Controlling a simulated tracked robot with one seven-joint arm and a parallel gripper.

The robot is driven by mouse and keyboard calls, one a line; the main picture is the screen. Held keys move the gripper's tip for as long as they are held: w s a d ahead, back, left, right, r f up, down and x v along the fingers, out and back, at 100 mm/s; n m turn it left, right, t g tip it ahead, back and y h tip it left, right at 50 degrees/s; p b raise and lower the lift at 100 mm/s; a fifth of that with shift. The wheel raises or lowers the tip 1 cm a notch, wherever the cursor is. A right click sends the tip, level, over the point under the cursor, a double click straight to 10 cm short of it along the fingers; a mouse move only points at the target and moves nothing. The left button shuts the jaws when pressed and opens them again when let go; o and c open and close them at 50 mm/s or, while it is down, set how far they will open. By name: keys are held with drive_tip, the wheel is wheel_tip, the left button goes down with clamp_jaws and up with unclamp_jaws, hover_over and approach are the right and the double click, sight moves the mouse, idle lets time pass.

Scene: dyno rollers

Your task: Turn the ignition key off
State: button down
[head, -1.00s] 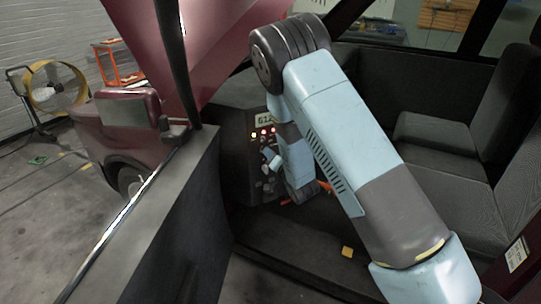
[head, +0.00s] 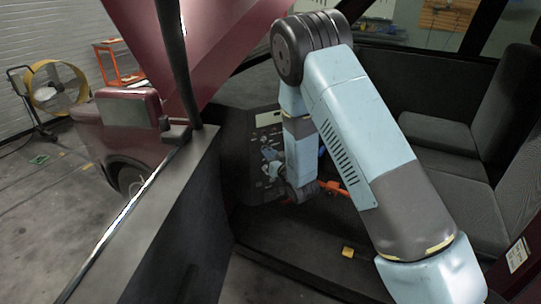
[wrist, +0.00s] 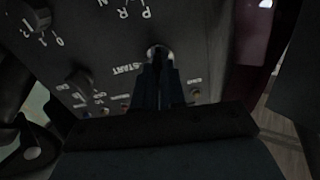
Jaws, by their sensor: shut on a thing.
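The ignition key sits at the silver ignition switch ring (wrist: 160,50), next to the START label on the dark control panel (wrist: 92,55). My gripper (wrist: 160,64) is shut on the key, with its fingertips at the ring. The fingers hide the key itself, so its exact angle cannot be told. In the head view the panel (head: 238,158) stands left of my arm, and my gripper (head: 272,168) is small against its face.
A selector knob (wrist: 80,80) and a second knob (wrist: 36,14) stick out of the panel close to my gripper. Dark seats (head: 450,160) are at the right. The door (head: 150,215) is at the left front. The cab floor is mostly clear.

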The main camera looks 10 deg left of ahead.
drive_tip(key=shift+n, duration=0.6)
drive_tip(key=c, duration=1.2)
unclamp_jaws()
drive_tip(key=v, duration=1.3)
drive_tip(key=shift+s+d, duration=0.2)
drive_tip(key=shift+s, duration=0.15)
